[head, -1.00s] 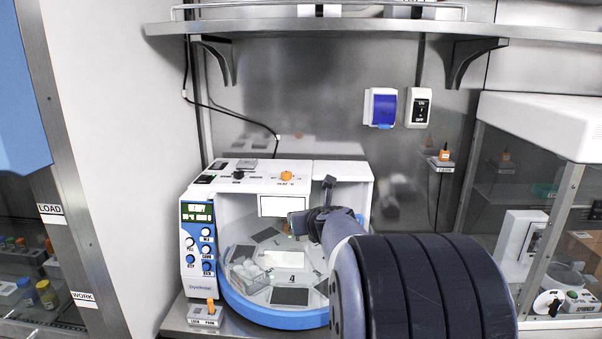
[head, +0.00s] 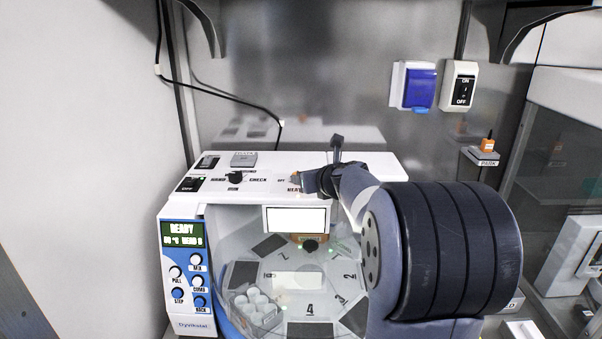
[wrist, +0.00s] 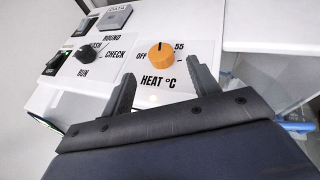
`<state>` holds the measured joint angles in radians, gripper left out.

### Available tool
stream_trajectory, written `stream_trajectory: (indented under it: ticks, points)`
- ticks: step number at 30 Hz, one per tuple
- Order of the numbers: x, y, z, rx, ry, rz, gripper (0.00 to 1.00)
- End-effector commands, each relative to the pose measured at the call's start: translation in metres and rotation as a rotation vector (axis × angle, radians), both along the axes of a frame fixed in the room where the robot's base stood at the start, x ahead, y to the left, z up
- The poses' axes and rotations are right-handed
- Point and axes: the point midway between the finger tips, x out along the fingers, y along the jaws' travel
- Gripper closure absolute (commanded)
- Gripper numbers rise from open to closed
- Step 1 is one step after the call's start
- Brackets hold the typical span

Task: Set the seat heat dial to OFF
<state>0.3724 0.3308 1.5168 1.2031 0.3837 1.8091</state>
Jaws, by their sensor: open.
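The orange heat dial (wrist: 162,59) sits on the white top panel, between the word OFF on its left and 55 on its right, with HEAT °C printed below. A dark mark on it points roughly upward, between the two labels. In the wrist view my gripper (wrist: 164,76) is open, one finger on either side of the dial and nothing between them but the dial. I cannot tell whether they touch it. In the head view my gripper (head: 308,183) is at the panel's right part and mostly hides the dial.
A dark CHECK/RUN knob (wrist: 88,53) is left of the dial, with a grey DATA button (wrist: 114,17) above. A lit READY display (head: 182,235) is on the machine's front. Below the panel is the open carousel (head: 262,325). A blue-covered socket (head: 414,87) is on the back wall.

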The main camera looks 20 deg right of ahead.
Motion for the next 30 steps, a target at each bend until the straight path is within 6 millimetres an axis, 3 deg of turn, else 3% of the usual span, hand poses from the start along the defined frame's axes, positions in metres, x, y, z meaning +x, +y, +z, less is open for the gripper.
stream_trajectory:
  ticks: [9,15,30]
  points:
    - [0.050,0.001,-0.021,0.001,0.002,0.000,0.43]
    - [0.071,0.001,-0.029,0.001,0.001,0.000,0.43]
    - [0.080,0.001,-0.033,0.001,0.000,-0.001,0.45]
